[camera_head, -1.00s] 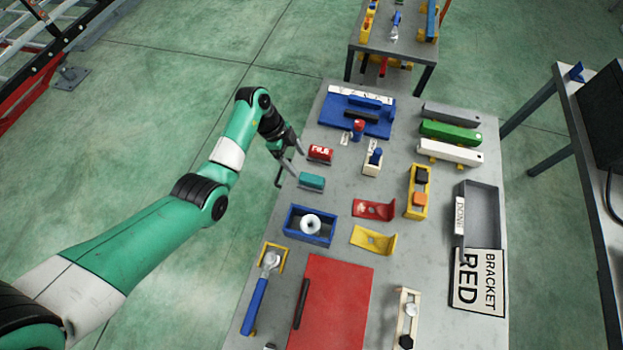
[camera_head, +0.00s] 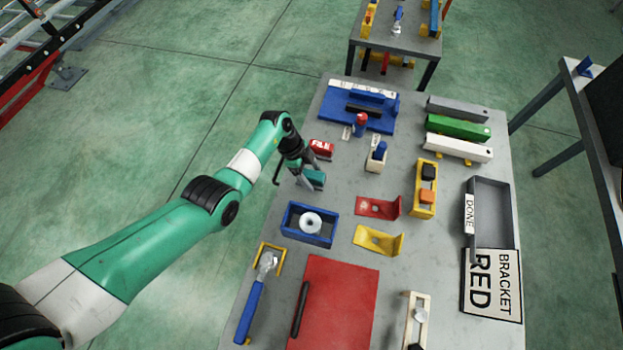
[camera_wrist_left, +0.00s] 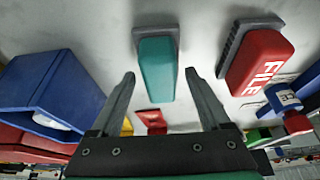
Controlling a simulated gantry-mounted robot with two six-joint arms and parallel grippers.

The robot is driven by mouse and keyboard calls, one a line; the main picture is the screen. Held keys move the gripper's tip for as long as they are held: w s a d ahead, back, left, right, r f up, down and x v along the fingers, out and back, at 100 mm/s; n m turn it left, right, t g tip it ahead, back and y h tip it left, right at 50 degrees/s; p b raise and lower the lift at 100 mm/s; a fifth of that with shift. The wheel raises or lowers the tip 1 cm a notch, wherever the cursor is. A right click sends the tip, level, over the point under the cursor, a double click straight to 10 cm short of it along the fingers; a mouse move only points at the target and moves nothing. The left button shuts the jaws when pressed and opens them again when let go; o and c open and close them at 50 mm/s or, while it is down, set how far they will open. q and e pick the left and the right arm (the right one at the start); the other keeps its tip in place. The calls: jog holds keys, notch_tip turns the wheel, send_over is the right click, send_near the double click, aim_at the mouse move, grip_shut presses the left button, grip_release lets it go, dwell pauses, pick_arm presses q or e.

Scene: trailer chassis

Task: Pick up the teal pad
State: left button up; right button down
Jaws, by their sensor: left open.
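The teal pad (camera_head: 316,178) lies on the grey table near its left edge, partly hidden by my left gripper in the head view. In the left wrist view the teal pad (camera_wrist_left: 157,70) has a dark grey base and sits between and beyond the two fingers. My left gripper (camera_head: 308,184) is open and empty, its fingertips close to the pad. The left wrist view shows its fingertips (camera_wrist_left: 160,74) apart, one on each side of the pad. I cannot tell whether they touch it. My right gripper is not in view.
A red FILE block (camera_head: 321,149) stands just behind the pad; it also shows in the left wrist view (camera_wrist_left: 262,62). A blue box (camera_head: 289,222) with a white round part is in front. Red (camera_head: 386,208) and yellow (camera_head: 365,240) brackets lie to the right.

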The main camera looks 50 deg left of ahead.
pick_arm(q)
jog(key=shift+c, duration=0.2)
grip_shut()
jog(key=shift+r, duration=0.2)
